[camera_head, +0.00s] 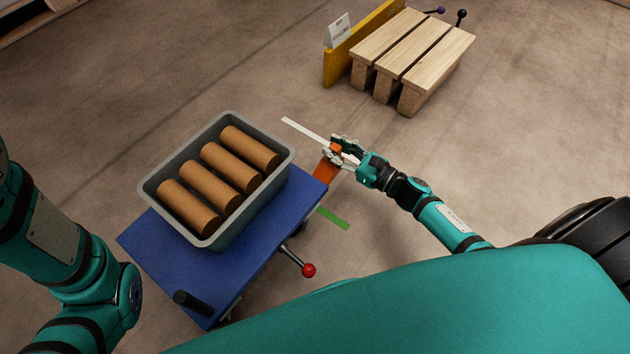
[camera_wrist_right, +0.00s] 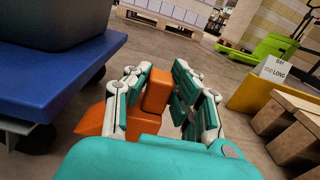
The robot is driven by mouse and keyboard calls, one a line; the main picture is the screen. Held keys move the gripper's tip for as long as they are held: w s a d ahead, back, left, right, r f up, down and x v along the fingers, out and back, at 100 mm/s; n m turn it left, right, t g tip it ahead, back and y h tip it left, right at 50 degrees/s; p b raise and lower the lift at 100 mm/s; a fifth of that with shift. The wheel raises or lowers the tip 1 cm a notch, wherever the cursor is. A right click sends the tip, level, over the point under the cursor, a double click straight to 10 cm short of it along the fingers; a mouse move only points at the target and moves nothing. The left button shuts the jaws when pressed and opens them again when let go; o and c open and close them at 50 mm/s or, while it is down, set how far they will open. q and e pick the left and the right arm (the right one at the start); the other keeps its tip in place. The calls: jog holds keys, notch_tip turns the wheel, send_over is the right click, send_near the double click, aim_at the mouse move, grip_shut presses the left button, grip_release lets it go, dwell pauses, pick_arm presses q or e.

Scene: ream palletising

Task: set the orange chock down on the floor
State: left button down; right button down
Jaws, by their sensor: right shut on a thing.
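The orange chock (camera_head: 325,173) is at the right edge of the blue cart, partly hidden by my right gripper (camera_head: 343,151). In the right wrist view its block-shaped upper part (camera_wrist_right: 157,90) is between the fingers of my right gripper (camera_wrist_right: 160,82), and its wedge part shows at their left. The gripper is shut on the chock. I cannot tell whether the chock's underside touches the floor (camera_head: 420,150). My left arm shows at the left, but its gripper is out of view.
The blue cart (camera_head: 165,258) carries a grey crate (camera_head: 283,160) with several brown rolls (camera_head: 230,167). A red-knobbed lever (camera_head: 308,270) sticks out from its side. A slatted wooden pallet (camera_head: 410,55) and yellow barrier (camera_head: 340,68) stand at the back right. Open floor lies between.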

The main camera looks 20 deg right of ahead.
notch_tip(320, 180, down, 10)
jog(key=b, duration=0.7)
jog(key=shift+r, duration=0.15)
jog(key=c, duration=1.2)
grip_release()
jog(key=p+v, duration=0.4)
jog(key=v, duration=0.7)
jog(key=shift+s+d+p, duration=0.15)
jog(key=shift+s+p, duration=0.05)
jog(key=shift+p, duration=0.1)
jog(key=shift+s+d, duration=0.15)
jog(key=shift+s, duration=0.15)
